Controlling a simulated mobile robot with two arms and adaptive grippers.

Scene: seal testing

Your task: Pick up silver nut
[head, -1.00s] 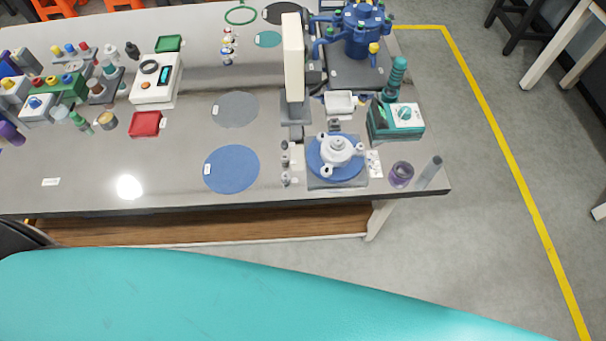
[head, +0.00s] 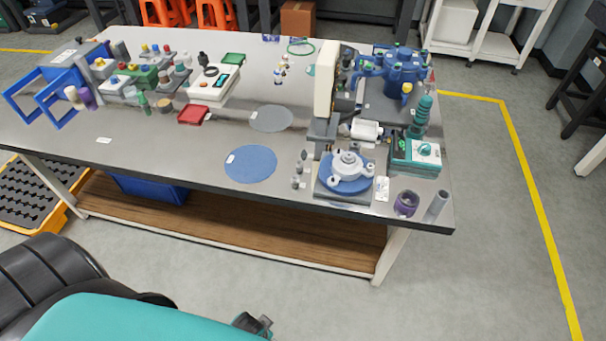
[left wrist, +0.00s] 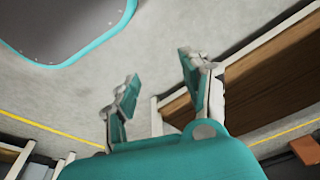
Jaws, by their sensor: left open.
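Several small grey metal parts (head: 297,170) stand near the table's front edge, left of a white fixture (head: 348,168) on a blue disc. They are too small in the head view to tell which is the silver nut. A dark part of my left gripper (head: 254,324) shows at the bottom of the head view, well in front of the table and away from these parts. In the left wrist view, my left gripper (left wrist: 158,88) is open and empty, with floor between its fingers. My right gripper is not in view.
A purple ring (head: 406,203) and a grey cylinder (head: 436,206) stand at the right front corner. A wooden shelf (head: 240,225) runs beneath the tabletop.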

